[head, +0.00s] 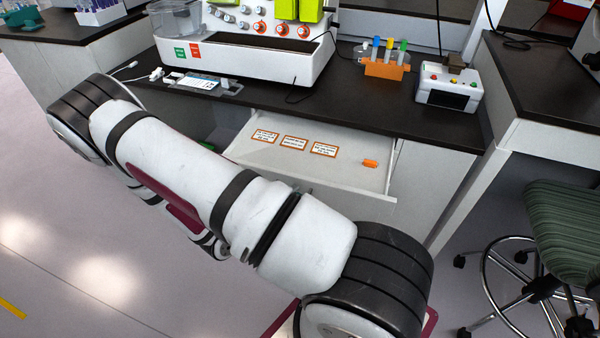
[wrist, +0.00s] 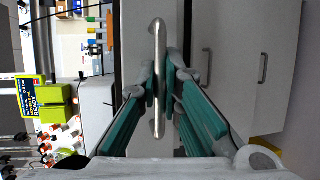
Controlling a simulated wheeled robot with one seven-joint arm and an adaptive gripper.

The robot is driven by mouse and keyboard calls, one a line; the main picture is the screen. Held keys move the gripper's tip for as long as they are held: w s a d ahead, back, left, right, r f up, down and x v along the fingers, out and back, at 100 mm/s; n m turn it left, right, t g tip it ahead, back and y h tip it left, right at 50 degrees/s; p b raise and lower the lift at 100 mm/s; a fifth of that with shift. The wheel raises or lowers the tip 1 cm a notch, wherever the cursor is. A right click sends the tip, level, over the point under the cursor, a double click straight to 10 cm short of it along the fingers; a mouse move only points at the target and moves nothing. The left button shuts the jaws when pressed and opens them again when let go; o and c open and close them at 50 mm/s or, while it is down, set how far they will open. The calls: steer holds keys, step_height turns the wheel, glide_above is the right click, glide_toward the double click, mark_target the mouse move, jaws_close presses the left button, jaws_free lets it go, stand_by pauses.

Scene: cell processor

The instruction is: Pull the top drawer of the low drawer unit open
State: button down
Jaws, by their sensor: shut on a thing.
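The top drawer (head: 345,172) of the low drawer unit (head: 440,180) stands pulled out under the dark bench top in the head view. Its white floor carries three orange-framed labels and a small orange object (head: 370,163). My arm hides its left and front parts there. In the wrist view the metal bar handle (wrist: 158,32) runs upright in the picture across the pale drawer front (wrist: 136,28). My gripper (wrist: 160,88) is shut on the middle of this handle, with teal-padded fingers on either side. The head view does not show the gripper.
On the bench stand a white machine (head: 240,45), an orange tube rack (head: 385,68) and a small white device (head: 448,90). A green stool (head: 570,225) stands at the right. Other panels with handles (wrist: 235,65) show in the wrist view. Open floor lies at left.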

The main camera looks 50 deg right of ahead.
steer(key=shift+s+a+p, duration=0.15)
steer(key=shift+s+a, duration=0.15)
steer(key=shift+a, duration=0.45)
steer(key=shift+s+a+p, duration=0.1)
steer(key=shift+s+a, duration=0.15)
steer(key=shift+a, duration=0.45)
steer(key=shift+s+a+p, duration=0.15)
steer(key=shift+s+a, duration=0.15)
steer(key=shift+a, duration=0.45)
steer(key=c, duration=2)
jaws_free()
steer(key=a, duration=0.4)
steer(key=a+r, duration=0.1)
steer(key=a, duration=0.3)
steer(key=a+r, duration=0.1)
steer(key=a, duration=0.2)
steer(key=shift+a+r, duration=0.15)
steer(key=shift+a, duration=0.25)
